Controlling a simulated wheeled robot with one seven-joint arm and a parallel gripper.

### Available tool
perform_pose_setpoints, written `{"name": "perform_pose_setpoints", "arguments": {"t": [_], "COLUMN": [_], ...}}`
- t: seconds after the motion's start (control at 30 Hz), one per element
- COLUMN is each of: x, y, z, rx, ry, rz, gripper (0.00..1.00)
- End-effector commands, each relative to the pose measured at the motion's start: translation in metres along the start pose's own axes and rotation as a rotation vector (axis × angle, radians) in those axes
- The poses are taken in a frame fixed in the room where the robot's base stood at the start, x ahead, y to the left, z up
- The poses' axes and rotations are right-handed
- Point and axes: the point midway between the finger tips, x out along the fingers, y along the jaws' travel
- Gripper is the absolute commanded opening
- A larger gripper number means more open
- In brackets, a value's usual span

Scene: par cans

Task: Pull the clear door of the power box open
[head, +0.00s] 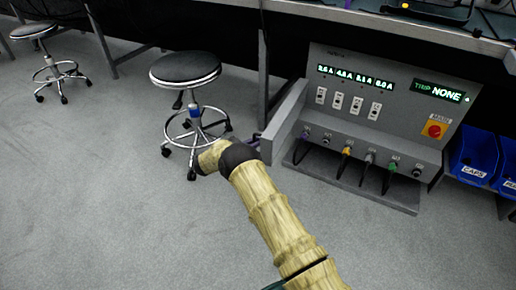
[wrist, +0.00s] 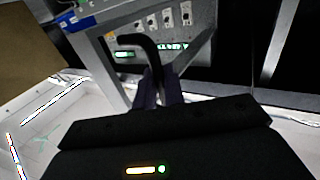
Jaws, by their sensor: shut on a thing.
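The grey power box (head: 385,85) stands under the bench at the right of the head view, its lit displays, switches and red knob facing out. Its door (head: 285,119) shows as a grey-edged panel standing out from the box's left side, swung away from the front. My gripper (head: 255,140) is at the door's outer end, its purple fingers partly hidden by my wrist. In the wrist view my gripper (wrist: 160,88) is shut on a dark bent handle (wrist: 139,40). The box (wrist: 175,25) shows upside down behind it.
A black stool (head: 186,70) stands left of my wrist, close behind it. Another stool (head: 36,32) is at far left. Blue bins (head: 474,155) sit right of the box. Coloured cables (head: 346,153) hang from its lower front.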

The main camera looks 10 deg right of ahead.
Motion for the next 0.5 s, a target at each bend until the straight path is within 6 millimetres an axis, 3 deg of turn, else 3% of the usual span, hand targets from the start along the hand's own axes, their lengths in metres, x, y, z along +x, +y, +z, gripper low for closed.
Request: {"name": "perform_pose_setpoints", "arguments": {"t": [0.5], "x": [0.0016], "y": [-0.0097], "z": [-0.0002], "rx": [-0.001], "ry": [0.001], "rz": [0.016], "gripper": [0.00]}}
